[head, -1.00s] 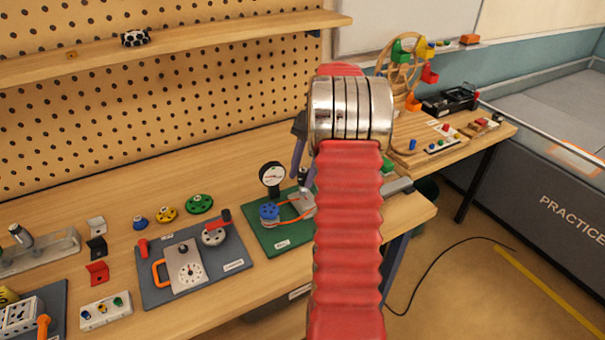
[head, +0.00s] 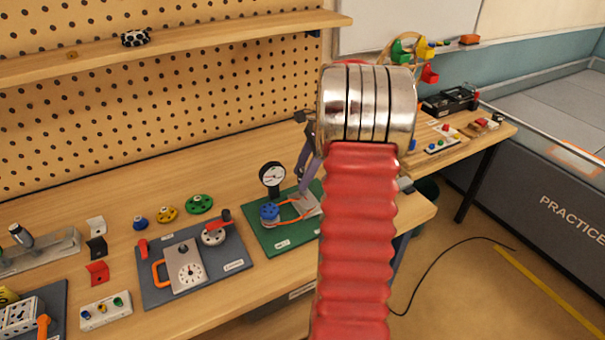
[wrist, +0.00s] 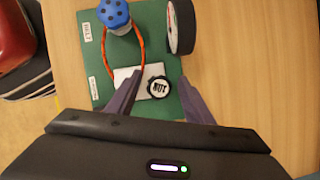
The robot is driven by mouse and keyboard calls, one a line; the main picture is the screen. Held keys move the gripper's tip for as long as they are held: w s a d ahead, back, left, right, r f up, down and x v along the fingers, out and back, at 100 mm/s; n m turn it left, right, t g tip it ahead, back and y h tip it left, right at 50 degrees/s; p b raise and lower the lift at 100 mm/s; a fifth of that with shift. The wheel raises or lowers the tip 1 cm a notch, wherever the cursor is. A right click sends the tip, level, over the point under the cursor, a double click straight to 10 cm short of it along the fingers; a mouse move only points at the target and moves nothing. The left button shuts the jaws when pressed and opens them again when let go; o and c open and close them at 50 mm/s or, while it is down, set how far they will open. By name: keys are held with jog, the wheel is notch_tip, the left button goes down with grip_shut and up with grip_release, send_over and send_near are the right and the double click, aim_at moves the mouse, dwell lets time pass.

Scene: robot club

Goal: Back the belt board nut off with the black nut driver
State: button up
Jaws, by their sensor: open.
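The green belt board (head: 262,233) lies on the bench, with a blue pulley (head: 269,212), an orange belt (head: 290,203) and a pale plate (head: 309,206). In the wrist view a black round top lettered NUT (wrist: 158,88) shows at the plate's right edge, seen from above. It looks like the end of the black nut driver; its shaft and the nut are hidden. My gripper (wrist: 158,76) is open, with one purple finger on each side of the black top and visible gaps between. In the head view the gripper (head: 308,180) hangs over the plate, partly behind my arm.
A black dial gauge (head: 272,176) stands on the board near the gripper. A dark panel (head: 222,264) with a dial box lies left of it. Coloured wheels (head: 199,204) lie behind that panel. The bench is clear between the board and the pegboard.

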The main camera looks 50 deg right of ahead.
jog(key=m, duration=0.3)
jog(key=m+t+h, duration=0.1)
jog(key=m, duration=0.1)
jog(key=shift+m+t+h, duration=0.3)
jog(key=shift+m, duration=0.1)
jog(key=shift+c, duration=0.2)
jog(key=c, duration=1.1)
jog(key=shift+o, duration=0.2)
jog(key=n+y, duration=0.1)
jog(key=n, duration=0.2)
jog(key=n+g, duration=0.1)
jog(key=n, duration=0.2)
jog(key=shift+g+y, duration=0.3)
jog(key=shift+y, duration=0.1)
jog(key=n+g, duration=0.1)
jog(key=n, duration=0.2)
jog(key=n+g, duration=0.1)
jog(key=n, duration=0.2)
jog(key=shift+r+n+y, duration=0.1)
jog(key=shift+n+y, duration=0.2)
jog(key=shift+n, duration=0.1)
jog(key=o, duration=1.1)
